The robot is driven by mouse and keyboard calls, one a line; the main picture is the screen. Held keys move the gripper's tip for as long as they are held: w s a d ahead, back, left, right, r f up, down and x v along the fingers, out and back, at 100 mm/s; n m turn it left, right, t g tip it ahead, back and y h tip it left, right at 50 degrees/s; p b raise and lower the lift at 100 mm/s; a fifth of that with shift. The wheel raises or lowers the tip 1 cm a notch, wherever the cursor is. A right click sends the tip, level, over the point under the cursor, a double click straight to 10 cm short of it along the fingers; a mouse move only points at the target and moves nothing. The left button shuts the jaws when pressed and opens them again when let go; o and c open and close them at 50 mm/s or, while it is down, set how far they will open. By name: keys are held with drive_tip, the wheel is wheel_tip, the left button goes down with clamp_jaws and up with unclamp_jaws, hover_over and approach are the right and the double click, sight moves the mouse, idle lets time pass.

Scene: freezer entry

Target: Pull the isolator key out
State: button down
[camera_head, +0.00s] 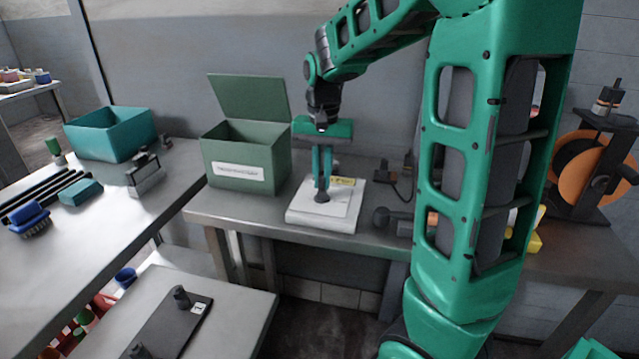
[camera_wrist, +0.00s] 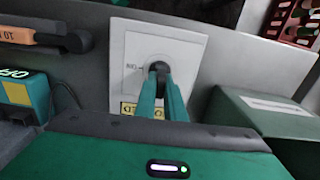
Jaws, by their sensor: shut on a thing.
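The isolator key is a small dark knob (camera_head: 321,196) on a white square plate (camera_head: 325,214), which lies on the metal bench against the back wall. The plate carries a yellow label (camera_head: 343,182). My gripper (camera_head: 322,186) points straight down over the plate with its fingers shut on the key. In the wrist view the green fingers meet at the dark key (camera_wrist: 158,67), beside an "ON" mark on the white plate (camera_wrist: 190,47). The fingers hide part of the key, and I cannot tell whether it is still seated.
An open green box (camera_head: 240,185) with a raised lid stands just left of the plate. A dark-handled tool (camera_head: 392,219) lies close on the right. A teal bin (camera_head: 110,137), a blue brush (camera_head: 30,219) and other items sit on the left bench.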

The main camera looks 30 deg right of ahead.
drive_tip(key=shift+r, duration=1.35)
idle(2.5)
drive_tip(key=shift+r, duration=2.7)
